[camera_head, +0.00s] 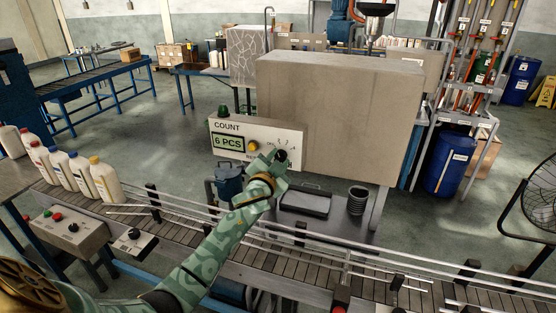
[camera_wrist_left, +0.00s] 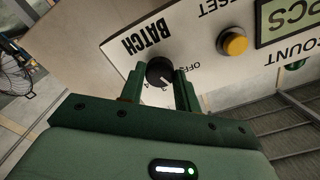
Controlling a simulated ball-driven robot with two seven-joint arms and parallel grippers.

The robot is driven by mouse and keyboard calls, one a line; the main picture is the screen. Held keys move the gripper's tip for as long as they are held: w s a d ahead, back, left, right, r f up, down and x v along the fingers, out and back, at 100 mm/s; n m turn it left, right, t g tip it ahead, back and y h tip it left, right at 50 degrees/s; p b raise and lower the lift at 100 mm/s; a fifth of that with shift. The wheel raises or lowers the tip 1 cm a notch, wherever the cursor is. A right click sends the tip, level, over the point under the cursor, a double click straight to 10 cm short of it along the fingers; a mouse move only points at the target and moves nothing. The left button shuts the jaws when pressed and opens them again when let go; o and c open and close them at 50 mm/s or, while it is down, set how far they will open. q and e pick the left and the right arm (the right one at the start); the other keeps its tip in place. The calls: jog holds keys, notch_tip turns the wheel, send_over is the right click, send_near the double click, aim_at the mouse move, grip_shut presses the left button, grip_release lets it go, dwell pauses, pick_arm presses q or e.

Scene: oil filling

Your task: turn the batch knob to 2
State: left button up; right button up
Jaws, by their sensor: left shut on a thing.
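The batch knob (camera_wrist_left: 160,72) is a round black dial on the white control panel (camera_wrist_left: 212,62), which appears upside down in the left wrist view. The word BATCH and part of a scale with OFF and small numbers show beside it. My left gripper (camera_wrist_left: 159,90) has its two green fingers on either side of the knob and is shut on it. In the head view the left gripper (camera_head: 274,160) is at the right part of the panel (camera_head: 216,127) and partly covers the knob. I cannot clearly read which number the knob points to. My right gripper is not in view.
The panel's display (camera_head: 228,141) reads 6 PCS under COUNT, with a yellow button (camera_head: 252,146) beside it. A large grey cabinet (camera_head: 340,110) stands right of the panel. A conveyor (camera_head: 330,257) with rails runs below my arm, with several bottles (camera_head: 104,180) at its left.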

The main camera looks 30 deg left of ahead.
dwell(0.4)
pick_arm(q)
jog(key=o, duration=1)
jog(key=b+v, duration=0.1)
jog(key=v, duration=1.5)
jog(key=shift+s, duration=0.2)
jog(key=shift+f, duration=0.1)
